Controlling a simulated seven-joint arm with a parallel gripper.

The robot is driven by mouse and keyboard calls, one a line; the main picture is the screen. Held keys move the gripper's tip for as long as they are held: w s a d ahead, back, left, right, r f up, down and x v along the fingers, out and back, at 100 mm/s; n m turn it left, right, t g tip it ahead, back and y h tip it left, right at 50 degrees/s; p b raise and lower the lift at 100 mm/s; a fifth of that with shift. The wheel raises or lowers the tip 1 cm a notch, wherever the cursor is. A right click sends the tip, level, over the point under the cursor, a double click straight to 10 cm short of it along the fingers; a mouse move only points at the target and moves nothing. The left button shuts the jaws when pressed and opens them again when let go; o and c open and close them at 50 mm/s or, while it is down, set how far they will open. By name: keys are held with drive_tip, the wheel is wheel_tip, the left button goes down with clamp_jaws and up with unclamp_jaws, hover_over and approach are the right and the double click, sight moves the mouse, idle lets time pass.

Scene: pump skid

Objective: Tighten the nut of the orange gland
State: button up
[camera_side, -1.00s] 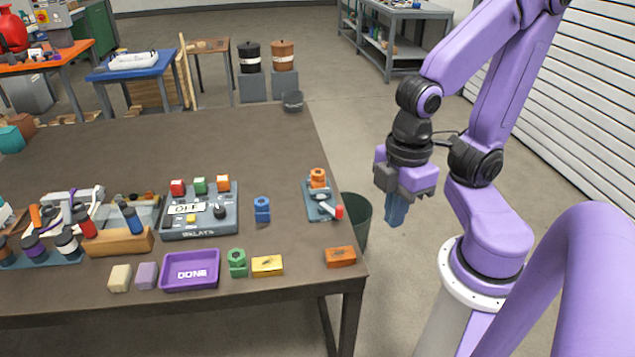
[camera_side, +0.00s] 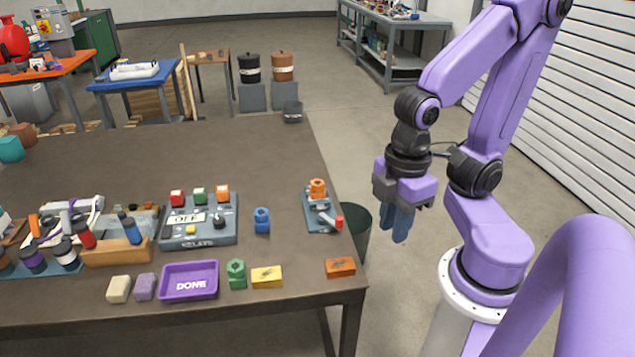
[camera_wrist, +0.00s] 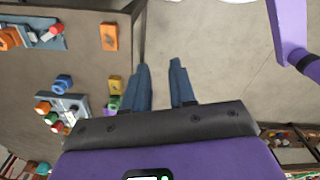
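The orange gland (camera_side: 317,188) stands upright on a small blue-grey plate (camera_side: 311,216) near the table's right edge. A lever with a red end lies in front of it on the same plate. Part of the orange gland shows at the left edge of the wrist view (camera_wrist: 9,38); its nut is too small to tell how it sits. My gripper (camera_side: 394,238) hangs off the table to the right of the plate, fingers down, touching nothing. In the wrist view its two blue fingers (camera_wrist: 158,66) are apart with nothing between them.
A blue gland (camera_side: 262,220) and a green gland (camera_side: 237,274) stand on the table. A relay box (camera_side: 199,236), purple DONE tray (camera_side: 190,281), yellow block (camera_side: 267,276) and orange block (camera_side: 340,267) are nearby. A dark bin (camera_side: 356,226) stands beside the table.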

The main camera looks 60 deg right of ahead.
drive_tip(key=o, duration=0.5)
drive_tip(key=shift+w+a+r, duration=0.1)
drive_tip(key=shift+w+a, duration=0.05)
drive_tip(key=shift+w, duration=0.25)
drive_tip(key=shift+o, duration=0.5)
drive_tip(key=w+r+m, duration=0.1)
drive_tip(key=w, duration=0.8)
drive_tip(key=shift+a+r, duration=0.15)
drive_tip(key=m, duration=0.3)
hover_over(317, 183)
wheel_tip(317, 183, down, 18)
drive_tip(key=shift+r, duration=0.1)
drive_tip(key=c, duration=1.1)
